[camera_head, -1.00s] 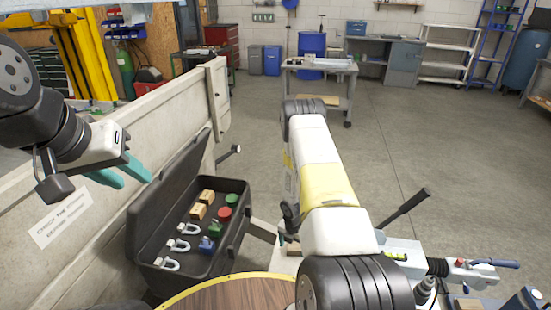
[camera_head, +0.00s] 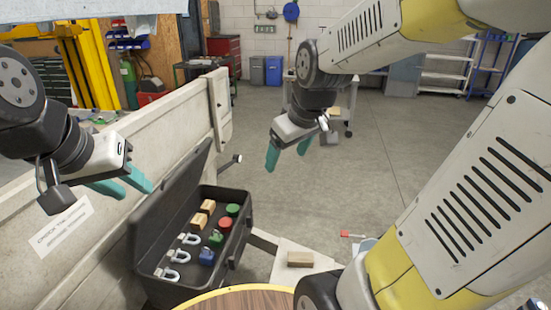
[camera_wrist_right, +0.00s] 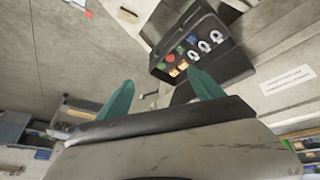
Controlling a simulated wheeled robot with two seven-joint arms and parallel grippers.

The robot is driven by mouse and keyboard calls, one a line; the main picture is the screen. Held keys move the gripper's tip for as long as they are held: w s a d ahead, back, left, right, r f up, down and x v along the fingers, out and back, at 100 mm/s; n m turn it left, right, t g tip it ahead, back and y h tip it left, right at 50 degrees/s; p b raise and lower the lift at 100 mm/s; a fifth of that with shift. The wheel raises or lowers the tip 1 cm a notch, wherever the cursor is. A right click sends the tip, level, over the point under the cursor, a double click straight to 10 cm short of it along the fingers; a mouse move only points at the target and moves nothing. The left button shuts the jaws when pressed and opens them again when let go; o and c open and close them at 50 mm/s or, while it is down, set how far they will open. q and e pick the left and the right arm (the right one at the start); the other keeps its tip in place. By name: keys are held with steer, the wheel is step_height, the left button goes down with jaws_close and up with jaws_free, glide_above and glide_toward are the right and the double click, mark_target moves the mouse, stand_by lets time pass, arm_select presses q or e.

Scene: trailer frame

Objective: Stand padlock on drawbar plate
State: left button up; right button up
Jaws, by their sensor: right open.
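A black open box (camera_head: 243,238) holds three silver U-shaped pieces (camera_head: 180,256) in a row, with a small blue piece (camera_head: 206,257) and a small green piece (camera_head: 215,238) beside them. I cannot tell for certain which is the padlock. A pale plate (camera_head: 284,274), probably the drawbar plate, lies right of the box with a tan block (camera_head: 300,259) on it. My right gripper (camera_head: 287,157) is open and empty, above and right of the box; its fingers also show in the right wrist view (camera_wrist_right: 163,84). My left gripper (camera_head: 122,187) looks open and empty, left of the box.
The box also holds tan blocks (camera_head: 199,220), a red round piece (camera_head: 226,223) and a green one (camera_head: 232,209). Its raised lid (camera_head: 170,205) stands near the pale trailer side wall (camera_head: 150,135). A round wooden top (camera_head: 240,301) is in front. Open floor lies beyond.

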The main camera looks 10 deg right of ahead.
steer(key=s+a+r+m, duration=0.1)
steer(key=s+m, duration=0.1)
steer(key=s, duration=0.3)
steer(key=s+a+r+m+t+y, duration=0.1)
steer(key=s+r+m, duration=0.1)
steer(key=s, duration=0.3)
steer(key=shift+a+r, duration=0.25)
steer(key=shift+a, duration=0.15)
stand_by(0.4)
